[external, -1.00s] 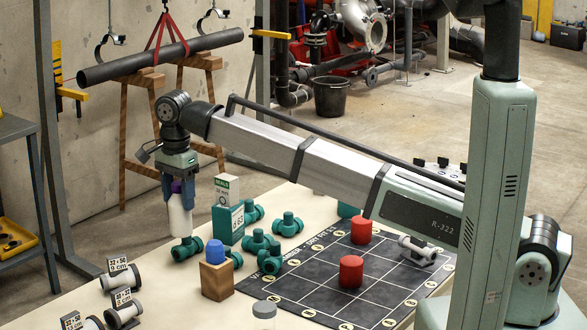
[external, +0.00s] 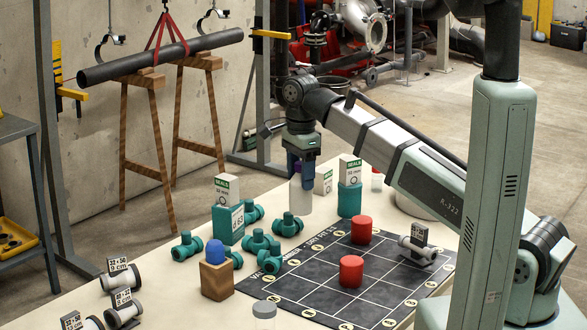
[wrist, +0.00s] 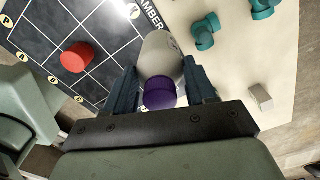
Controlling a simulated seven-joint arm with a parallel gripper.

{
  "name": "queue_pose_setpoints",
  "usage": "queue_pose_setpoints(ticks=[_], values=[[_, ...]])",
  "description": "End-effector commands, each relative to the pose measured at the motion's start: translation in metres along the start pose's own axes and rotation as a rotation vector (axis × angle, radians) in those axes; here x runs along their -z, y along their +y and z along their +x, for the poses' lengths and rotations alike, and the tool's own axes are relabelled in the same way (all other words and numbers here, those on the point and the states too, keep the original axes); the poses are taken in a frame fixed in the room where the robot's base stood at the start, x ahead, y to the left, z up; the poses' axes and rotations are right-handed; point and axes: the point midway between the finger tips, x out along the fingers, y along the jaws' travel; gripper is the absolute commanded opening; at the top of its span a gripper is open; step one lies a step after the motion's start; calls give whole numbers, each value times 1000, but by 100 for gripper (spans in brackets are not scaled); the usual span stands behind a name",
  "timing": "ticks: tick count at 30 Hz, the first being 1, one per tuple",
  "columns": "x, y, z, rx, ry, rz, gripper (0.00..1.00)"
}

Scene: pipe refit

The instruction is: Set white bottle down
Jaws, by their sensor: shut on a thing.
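The white bottle (external: 300,197) with a purple cap is upright in my gripper (external: 301,178), near the far edge of the table, behind the dark grid mat. In the wrist view the white bottle (wrist: 160,58) and its purple cap (wrist: 160,93) sit between the two fingers of my gripper (wrist: 160,80), which is shut on it. I cannot tell whether the bottle's base touches the table.
A teal block with a white seals box (external: 349,187) stands close to the bottle's right. Teal pipe fittings (external: 289,224) lie in front and to the left. The grid mat (external: 318,278) holds two red cylinders (external: 361,230) and a grey fitting (external: 416,248).

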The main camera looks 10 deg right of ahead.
Motion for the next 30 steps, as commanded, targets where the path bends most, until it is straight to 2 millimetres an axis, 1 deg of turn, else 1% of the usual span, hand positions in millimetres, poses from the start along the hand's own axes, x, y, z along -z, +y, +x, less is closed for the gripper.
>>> queue_pose_setpoints(ticks=[5,13,20,27,30], values=[[2,1,16,-1,0,2,18],[1,1,54,-1,0,1,18],[1,0,66,0,0,1,18],[1,1,92,-1,0,1,18],[1,1,98,0,0,1,18]])
